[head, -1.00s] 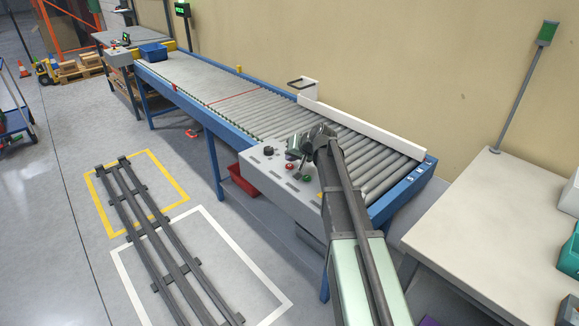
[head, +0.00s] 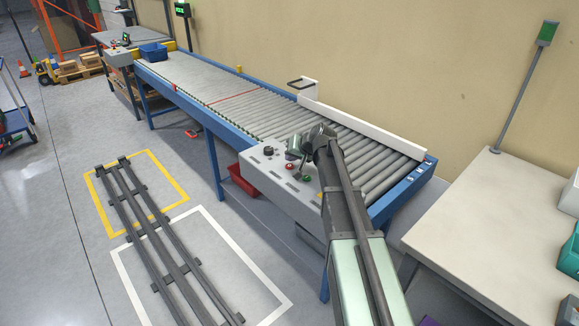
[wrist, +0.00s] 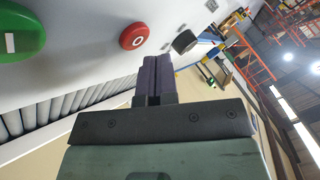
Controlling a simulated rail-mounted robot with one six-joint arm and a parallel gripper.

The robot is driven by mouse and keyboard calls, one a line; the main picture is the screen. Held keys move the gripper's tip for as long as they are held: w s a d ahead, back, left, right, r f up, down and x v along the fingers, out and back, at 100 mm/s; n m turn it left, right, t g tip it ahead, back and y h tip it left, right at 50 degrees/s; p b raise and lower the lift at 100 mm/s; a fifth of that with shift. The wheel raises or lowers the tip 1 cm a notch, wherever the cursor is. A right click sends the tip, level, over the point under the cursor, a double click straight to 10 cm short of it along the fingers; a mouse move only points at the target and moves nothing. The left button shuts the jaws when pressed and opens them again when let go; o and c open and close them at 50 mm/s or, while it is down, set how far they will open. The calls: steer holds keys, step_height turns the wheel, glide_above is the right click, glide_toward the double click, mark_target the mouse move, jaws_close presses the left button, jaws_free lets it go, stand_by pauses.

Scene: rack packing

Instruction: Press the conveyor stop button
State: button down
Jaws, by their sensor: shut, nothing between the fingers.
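The red stop button with a white ring mark (wrist: 135,35) sits on the pale control panel in the wrist view. A large green button (wrist: 22,32) is to its left and a black knob (wrist: 184,41) to its right. My gripper (wrist: 156,60) is shut and empty, its purple fingers side by side. In the wrist view its tips appear just below and right of the red button; a gap to the panel cannot be judged exactly. In the head view my gripper (head: 293,150) is over the control panel (head: 262,172), and its wrist partly hides the panel.
The roller conveyor (head: 262,115) runs behind the panel, with a white side guide (head: 365,128). A blue bin (head: 153,52) stands at its far end. A red bin (head: 242,180) is under the conveyor.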

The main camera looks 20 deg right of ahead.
mark_target(291, 165)
steer(key=shift+f, duration=0.1)
steer(key=shift+f+b, duration=0.3)
steer(key=shift+b, duration=0.1)
steer(key=shift+f+b, duration=0.4)
stand_by(0.4)
steer(key=shift+r, duration=0.15)
steer(key=shift+r+p, duration=0.65)
steer(key=shift+p, duration=0.15)
step_height(291, 165, up, 5)
steer(key=p, duration=0.5)
steer(key=shift+r, duration=0.15)
stand_by(0.4)
